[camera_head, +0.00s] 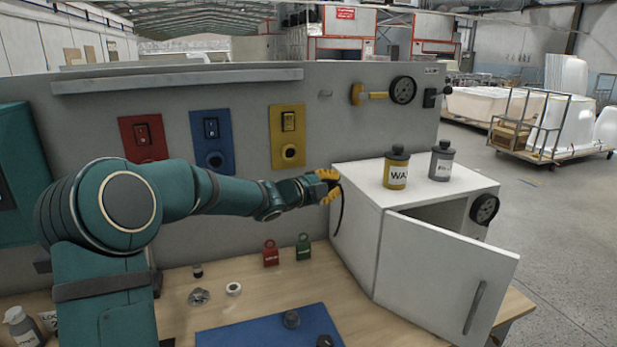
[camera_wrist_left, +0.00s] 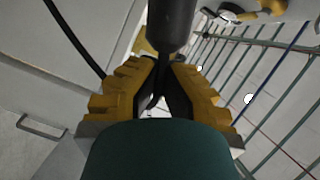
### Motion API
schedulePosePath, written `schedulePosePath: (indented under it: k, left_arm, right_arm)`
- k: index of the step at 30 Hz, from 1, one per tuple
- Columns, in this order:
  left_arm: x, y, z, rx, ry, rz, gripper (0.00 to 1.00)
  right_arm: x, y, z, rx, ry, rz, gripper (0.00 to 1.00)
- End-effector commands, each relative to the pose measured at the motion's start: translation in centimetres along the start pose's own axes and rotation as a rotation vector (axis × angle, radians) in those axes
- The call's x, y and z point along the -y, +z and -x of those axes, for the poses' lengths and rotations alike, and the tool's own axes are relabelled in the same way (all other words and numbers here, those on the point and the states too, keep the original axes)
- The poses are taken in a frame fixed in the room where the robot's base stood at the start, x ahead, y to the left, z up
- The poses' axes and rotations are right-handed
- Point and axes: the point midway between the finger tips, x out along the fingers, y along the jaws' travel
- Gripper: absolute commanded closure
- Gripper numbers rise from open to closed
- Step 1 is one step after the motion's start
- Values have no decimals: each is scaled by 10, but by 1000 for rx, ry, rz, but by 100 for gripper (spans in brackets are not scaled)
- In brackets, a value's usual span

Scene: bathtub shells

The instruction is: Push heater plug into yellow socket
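The yellow socket (camera_head: 288,150) is the round outlet low on a yellow plate (camera_head: 288,115) on the grey back panel; a switch sits above it. My left gripper (camera_head: 330,186), with yellow fingers, is right of and below this socket, beside the white cabinet. In the left wrist view its fingers (camera_wrist_left: 163,70) close around the end of a dark cylindrical body, the heater plug (camera_wrist_left: 172,25). A black cable (camera_head: 340,212) hangs from the gripper in the head view and shows as an arc in the wrist view (camera_wrist_left: 75,38). The plug's front is hidden. My right gripper is not in view.
Red (camera_head: 143,135) and blue (camera_head: 211,138) socket plates are to the left. The white cabinet (camera_head: 358,235) has its door (camera_head: 445,275) open and carries a yellow (camera_head: 396,172) and a grey bottle (camera_head: 442,164). Red (camera_head: 270,255) and green (camera_head: 303,249) tags stand below.

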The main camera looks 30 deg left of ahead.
Motion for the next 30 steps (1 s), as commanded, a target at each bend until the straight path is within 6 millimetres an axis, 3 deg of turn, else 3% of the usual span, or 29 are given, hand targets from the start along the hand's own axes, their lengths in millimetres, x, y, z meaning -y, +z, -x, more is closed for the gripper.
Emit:
schedulePosePath:
  k: [3, 7, 23, 30]
  left_arm:
    - [15, 26, 15, -57, -41, -180, 100]
    - [24, 44, 28, -79, -71, -283, 100]
    - [26, 49, 33, -79, -77, -333, 100]
    - [34, 64, 27, -75, -74, -335, 100]
  right_arm:
    - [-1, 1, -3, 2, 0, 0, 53]
    - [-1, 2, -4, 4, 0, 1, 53]
    - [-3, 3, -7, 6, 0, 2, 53]
    - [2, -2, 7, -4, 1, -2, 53]
